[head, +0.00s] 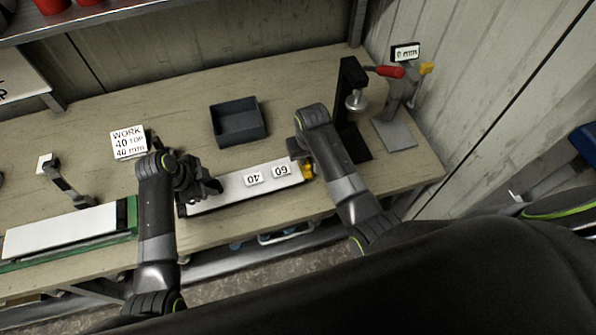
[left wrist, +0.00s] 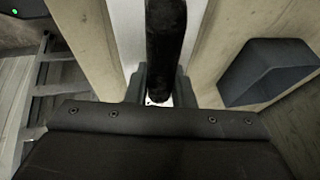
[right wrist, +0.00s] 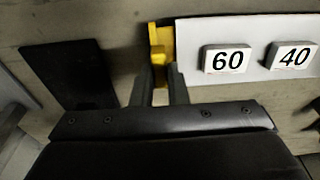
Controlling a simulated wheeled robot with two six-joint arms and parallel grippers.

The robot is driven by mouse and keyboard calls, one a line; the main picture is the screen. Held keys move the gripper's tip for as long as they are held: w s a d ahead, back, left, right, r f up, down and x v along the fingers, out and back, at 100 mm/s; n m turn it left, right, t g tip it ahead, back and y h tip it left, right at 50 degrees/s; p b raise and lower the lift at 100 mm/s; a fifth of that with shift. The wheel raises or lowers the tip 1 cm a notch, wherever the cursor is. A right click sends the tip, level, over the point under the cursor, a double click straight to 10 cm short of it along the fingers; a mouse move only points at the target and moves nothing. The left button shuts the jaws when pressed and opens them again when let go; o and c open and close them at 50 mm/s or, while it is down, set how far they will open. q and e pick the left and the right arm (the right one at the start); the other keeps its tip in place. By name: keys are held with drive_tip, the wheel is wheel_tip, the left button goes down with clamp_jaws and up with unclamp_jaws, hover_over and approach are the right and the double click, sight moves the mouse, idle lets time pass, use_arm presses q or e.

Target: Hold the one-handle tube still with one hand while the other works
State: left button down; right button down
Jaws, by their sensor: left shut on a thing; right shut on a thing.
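The long white tube (head: 235,185) lies along the front of the bench with labels 60 (head: 281,170) and 40 (head: 253,179) on it. A black handle (left wrist: 165,45) runs above its white surface at the left end. My left gripper (head: 212,188) is shut on this handle; the fingers flank it in the left wrist view. A yellow piece (right wrist: 161,48) sits at the tube's right end. My right gripper (right wrist: 160,88) is shut on the yellow piece; in the head view my right arm partly hides that grip.
A dark open tray (head: 238,138) stands behind the tube. A black press (head: 352,90) and a grey stand with a red handle (head: 390,71) are at the right. A sign (head: 129,142) reads WORK 40 TOP 40 mm. A white slab in a green holder (head: 132,215) lies left.

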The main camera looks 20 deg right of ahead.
use_arm(q)
drive_tip(key=shift+s+a+f, duration=0.1)
drive_tip(key=shift+s+f, duration=0.05)
drive_tip(key=shift+f, duration=0.05)
use_arm(e)
drive_tip(key=shift+d, duration=1.45)
drive_tip(key=shift+r, duration=2.95)
use_arm(q)
drive_tip(key=c, duration=1.2)
unclamp_jaws()
drive_tip(key=shift+w, duration=0.2)
drive_tip(key=shift+o, duration=0.2)
use_arm(e)
drive_tip(key=shift+w, duration=0.2)
use_arm(q)
drive_tip(key=shift+r, duration=0.2)
use_arm(e)
drive_tip(key=shift+s, duration=0.1)
use_arm(q)
drive_tip(key=shift+a+r, duration=0.1)
drive_tip(key=shift+r, duration=0.2)
drive_tip(key=v, duration=1.1)
